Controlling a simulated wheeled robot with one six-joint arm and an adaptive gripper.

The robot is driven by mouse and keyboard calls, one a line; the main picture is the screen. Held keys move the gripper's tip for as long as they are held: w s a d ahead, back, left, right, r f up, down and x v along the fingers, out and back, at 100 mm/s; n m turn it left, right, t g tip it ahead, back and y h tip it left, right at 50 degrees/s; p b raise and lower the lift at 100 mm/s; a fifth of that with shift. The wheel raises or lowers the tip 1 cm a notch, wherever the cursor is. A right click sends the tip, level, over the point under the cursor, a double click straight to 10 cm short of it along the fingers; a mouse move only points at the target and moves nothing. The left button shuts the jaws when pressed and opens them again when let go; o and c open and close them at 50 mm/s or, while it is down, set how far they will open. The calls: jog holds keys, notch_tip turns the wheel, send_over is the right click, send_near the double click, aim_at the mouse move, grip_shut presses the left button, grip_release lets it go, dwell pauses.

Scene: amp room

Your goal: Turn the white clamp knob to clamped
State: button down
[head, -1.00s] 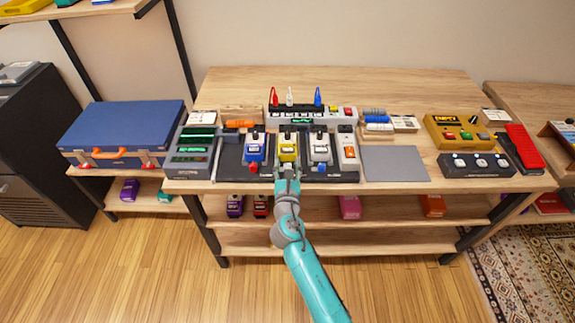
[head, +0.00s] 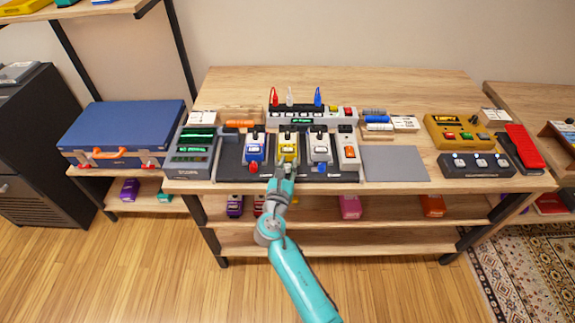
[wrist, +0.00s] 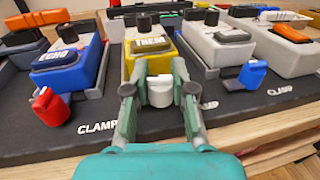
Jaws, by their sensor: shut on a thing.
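The white clamp knob (wrist: 160,91) is between my two fingers in the wrist view, in front of the yellow pedal (wrist: 147,55). My gripper (wrist: 159,96) is shut on this knob. In the head view my gripper (head: 284,170) is at the board's front edge, below the yellow pedal (head: 288,150), and hides the knob. The printed word CLAMP (wrist: 97,127) is on the black board (wrist: 130,125) to the knob's left. I cannot tell the knob's exact angle relative to its marks.
A red knob (wrist: 50,107) stands left, before the blue pedal (wrist: 70,65). A blue knob (wrist: 252,73) stands right, before a white pedal (wrist: 213,50). A bare grey mat (head: 395,163) lies right of the board. A power strip (head: 312,117) is behind the pedals.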

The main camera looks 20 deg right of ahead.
jog(key=shift+m+g+h, duration=1.7)
jog(key=shift+h, duration=0.4)
jog(key=c, duration=1)
grip_release()
jog(key=shift+o, duration=0.2)
